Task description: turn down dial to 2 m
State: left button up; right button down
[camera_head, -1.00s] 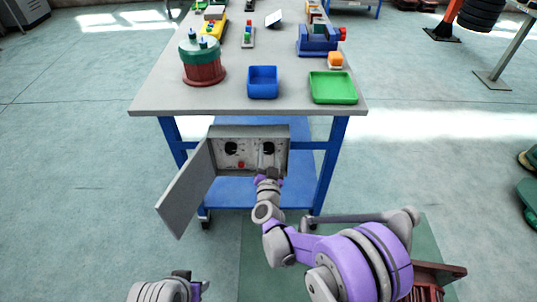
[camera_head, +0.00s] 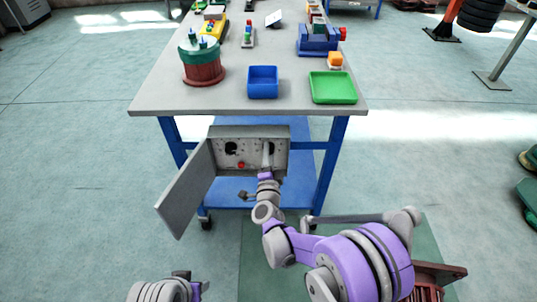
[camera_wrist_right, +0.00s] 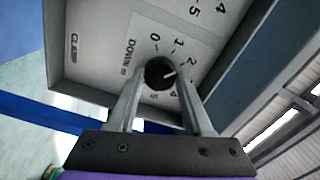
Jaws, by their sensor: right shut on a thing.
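The open grey control box (camera_head: 213,133) under the table's front edge has two dials. The left black dial (camera_head: 231,149) is free. My right gripper (camera_head: 267,150) is at the right dial and covers most of it. In the right wrist view, the black dial knob (camera_wrist_right: 159,72) labelled "DOWN m" sits between the fingertips of my right gripper (camera_wrist_right: 158,82), which is shut on it. The knob's white mark points right, close to the 2; the 3 is hidden by a finger. My left gripper (camera_head: 196,288) is at the bottom edge, away from the box, its fingers unclear.
The box door (camera_head: 186,188) hangs open to the left. A red button (camera_head: 241,165) sits between the dials. The table (camera_head: 215,100) above holds a blue bin (camera_head: 263,92), a green tray (camera_head: 345,98) and a green-and-red drum (camera_head: 203,72).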

jog(key=shift+m, duration=0.5)
jog(key=shift+c, duration=1.6)
grip_release()
jog(key=s+p, duration=0.1)
jog(key=s, duration=1)
jog(key=shift+w, duration=0.1)
